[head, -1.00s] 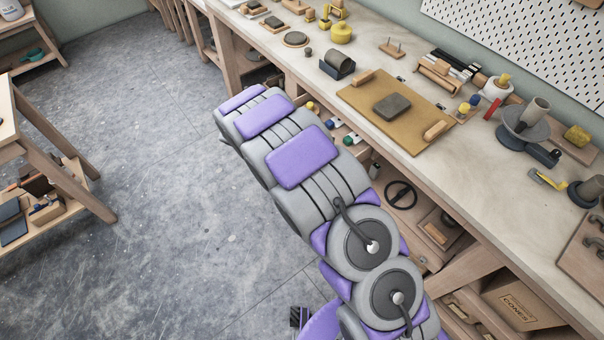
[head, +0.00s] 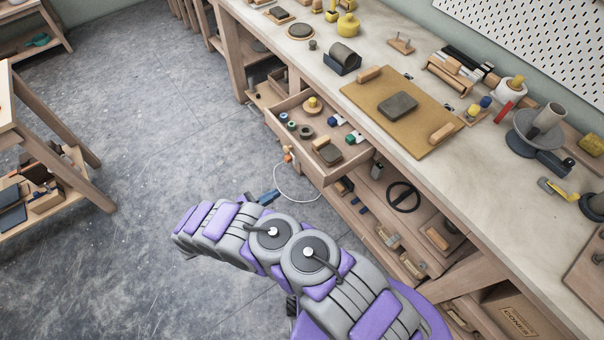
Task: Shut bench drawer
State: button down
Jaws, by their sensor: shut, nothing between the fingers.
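The wooden bench drawer (head: 347,168) is pulled out from under the workbench (head: 440,195), with its inside showing. It holds small items, among them a yellow-topped knob (head: 312,104), green and blue pieces and a dark block (head: 330,154). My grey and purple arm crosses the lower middle of the head view, in front of the drawer and apart from it in the picture.
The bench top carries a tan board (head: 385,125) and several tools. Open shelves lie under the bench, right of the drawer. A wooden stand (head: 65,130) is at the left. The floor between is clear.

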aim_at(312, 171)
jog(key=b+x, duration=0.1)
jog(key=x, duration=0.5)
jog(key=b+x, duration=0.1)
jog(key=x, duration=0.6)
jog(key=shift+w+d+f+b, duration=0.2)
jog(key=shift+w+b, duration=0.1)
jog(key=shift+b, duration=0.1)
